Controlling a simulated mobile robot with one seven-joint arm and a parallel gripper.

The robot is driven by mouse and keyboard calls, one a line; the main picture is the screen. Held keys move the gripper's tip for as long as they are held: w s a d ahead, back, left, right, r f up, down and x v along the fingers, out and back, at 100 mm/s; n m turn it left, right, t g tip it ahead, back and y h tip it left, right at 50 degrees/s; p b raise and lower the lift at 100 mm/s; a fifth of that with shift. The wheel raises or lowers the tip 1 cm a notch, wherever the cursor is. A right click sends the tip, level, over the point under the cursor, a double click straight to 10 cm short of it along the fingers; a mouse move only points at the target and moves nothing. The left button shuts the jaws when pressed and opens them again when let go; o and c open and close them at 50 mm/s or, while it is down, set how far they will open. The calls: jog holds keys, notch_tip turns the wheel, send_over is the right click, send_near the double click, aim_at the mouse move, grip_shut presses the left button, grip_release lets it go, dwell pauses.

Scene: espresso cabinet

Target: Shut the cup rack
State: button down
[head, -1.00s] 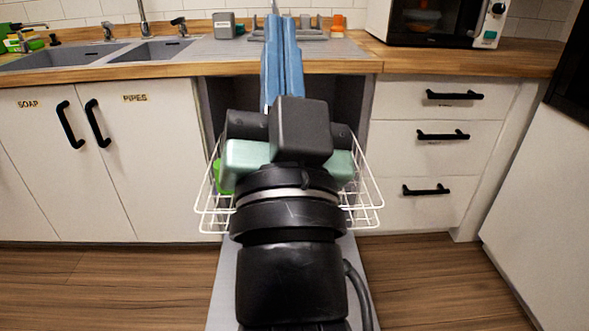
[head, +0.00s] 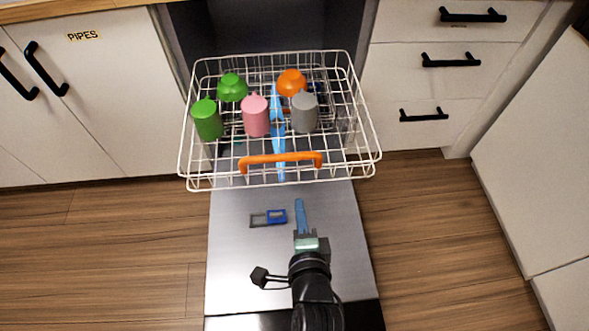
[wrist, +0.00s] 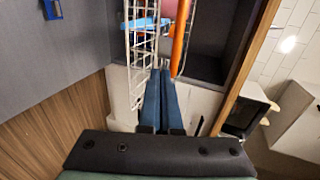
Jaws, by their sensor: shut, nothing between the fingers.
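The cup rack (head: 187,150), a white wire basket, is pulled out of the dark cabinet opening above a lowered grey door. An orange handle (head: 280,158) runs along its front. Green, pink, grey and orange cups stand in it, among them a pink cup (head: 256,117) and a grey cup (head: 304,112). My gripper (head: 300,203) is shut and empty, in front of the rack over the door. In the wrist view my blue fingers (wrist: 165,75) point toward the wire rack (wrist: 138,60) and the orange handle (wrist: 180,38); whether they touch cannot be told.
The lowered door (head: 235,270) lies below my arm, with a blue-and-grey dispenser (head: 268,217) on it. Drawers (head: 440,62) with black handles are at the right, a cabinet door marked PIPES (head: 95,90) at the left. Wooden floor is clear on both sides.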

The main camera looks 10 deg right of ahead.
jog(key=b, duration=0.2)
send_near(294, 172)
notch_tip(294, 172, up, 2)
jog(key=w, duration=0.1)
jog(key=shift+w+a+r+b, duration=0.1)
jog(key=shift+w+r+b, duration=0.15)
jog(key=shift+w, duration=0.85)
jog(key=shift+w+a+r+b, duration=0.1)
jog(key=shift+w+r, duration=0.1)
jog(key=shift+w, duration=0.85)
